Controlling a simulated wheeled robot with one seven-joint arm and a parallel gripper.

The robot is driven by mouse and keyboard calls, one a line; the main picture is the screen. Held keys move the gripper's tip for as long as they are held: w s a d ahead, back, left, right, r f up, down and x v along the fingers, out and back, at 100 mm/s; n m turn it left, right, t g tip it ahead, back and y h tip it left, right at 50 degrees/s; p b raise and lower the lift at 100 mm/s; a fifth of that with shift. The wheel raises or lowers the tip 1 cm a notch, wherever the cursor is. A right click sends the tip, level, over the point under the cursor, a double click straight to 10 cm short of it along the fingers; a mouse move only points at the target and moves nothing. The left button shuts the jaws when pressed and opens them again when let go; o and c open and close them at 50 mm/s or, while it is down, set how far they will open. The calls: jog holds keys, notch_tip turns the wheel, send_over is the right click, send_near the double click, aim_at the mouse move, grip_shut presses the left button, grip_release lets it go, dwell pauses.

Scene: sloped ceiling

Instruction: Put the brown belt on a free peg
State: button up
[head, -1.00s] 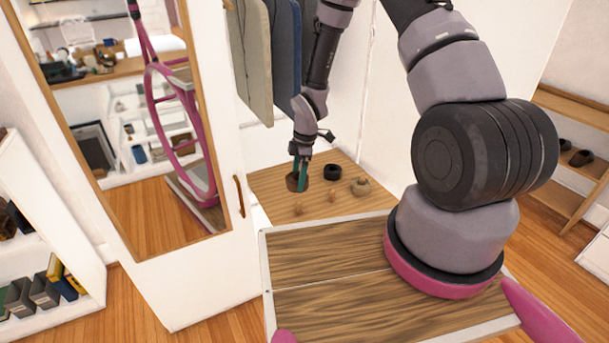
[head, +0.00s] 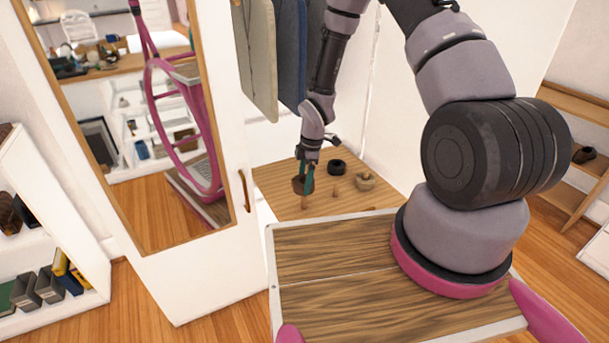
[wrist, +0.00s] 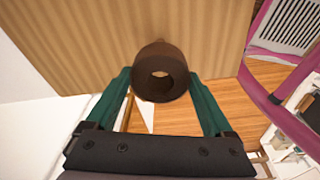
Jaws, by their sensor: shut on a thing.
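The brown belt (wrist: 160,52), rolled into a ring with an open hole, sits between the green fingers of my gripper (wrist: 160,79) in the wrist view. In the head view my gripper (head: 306,176) is shut on the belt (head: 298,185) over the left part of a wooden board. A short bare peg (head: 305,202) stands just below the belt in the picture. Another bare peg (head: 336,190) stands to its right. I cannot tell how high the belt is above the board.
A black rolled belt (head: 336,167) and a beige one (head: 365,181) sit on the board (head: 275,183) to the right. Hanging clothes (head: 290,50) are above and behind. A white mirrored door (head: 205,265) stands close on the left.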

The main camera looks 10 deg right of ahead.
aim_at(305, 197)
jog(key=shift+f, duration=3.9)
jog(key=o, duration=1.2)
jog(key=shift+o, duration=0.2)
